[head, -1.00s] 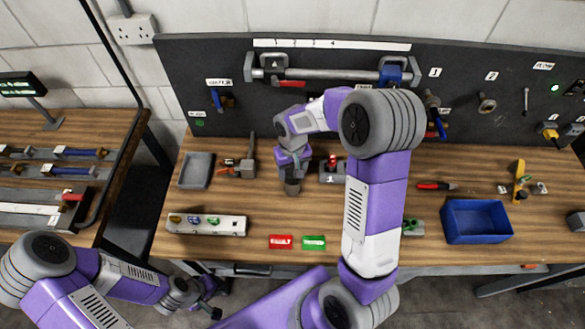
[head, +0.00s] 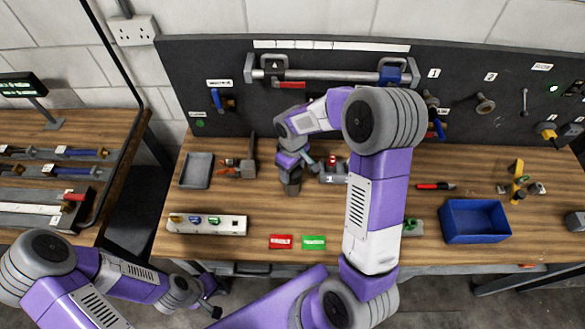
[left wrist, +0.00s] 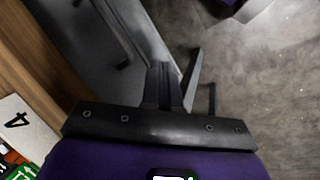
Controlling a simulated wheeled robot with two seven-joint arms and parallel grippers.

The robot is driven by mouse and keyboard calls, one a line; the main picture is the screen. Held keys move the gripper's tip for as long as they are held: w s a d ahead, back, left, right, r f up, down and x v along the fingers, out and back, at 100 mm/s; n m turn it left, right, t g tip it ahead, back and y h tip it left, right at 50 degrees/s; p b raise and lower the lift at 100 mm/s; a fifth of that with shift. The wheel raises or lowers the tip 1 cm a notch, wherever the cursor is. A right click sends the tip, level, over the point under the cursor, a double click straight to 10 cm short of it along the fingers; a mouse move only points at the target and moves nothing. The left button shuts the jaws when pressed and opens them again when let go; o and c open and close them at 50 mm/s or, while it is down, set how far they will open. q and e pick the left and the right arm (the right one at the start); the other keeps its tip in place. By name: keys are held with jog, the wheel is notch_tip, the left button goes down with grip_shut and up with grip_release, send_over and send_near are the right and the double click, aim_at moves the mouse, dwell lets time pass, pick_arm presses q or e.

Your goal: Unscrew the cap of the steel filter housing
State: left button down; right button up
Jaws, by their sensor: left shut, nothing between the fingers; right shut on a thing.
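A small grey cylinder, apparently the steel filter housing (head: 292,188), stands upright on the wooden bench left of the middle. My right gripper (head: 291,173) points down onto its top, shut on what seems to be the cap. The cap itself is hidden by the fingers, so I cannot tell whether it sits apart from the body. My left gripper (head: 212,307) hangs in front of the bench's front edge, away from the housing. In the left wrist view its fingers (left wrist: 175,85) are together and empty above the floor.
A grey tray (head: 196,171), a white strip with coloured pieces (head: 207,225), red (head: 281,242) and green (head: 313,242) cards and a blue bin (head: 474,221) lie on the bench. A block with a red top (head: 333,172) stands just right of the housing. A dark tool panel (head: 200,60) rises behind.

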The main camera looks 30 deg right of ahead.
jog(key=n, duration=0.3)
jog(key=shift+r+n+p, duration=0.1)
jog(key=shift+n+p, duration=0.2)
jog(key=shift+p, duration=0.05)
jog(key=o, duration=1.2)
jog(key=shift+c, duration=0.4)
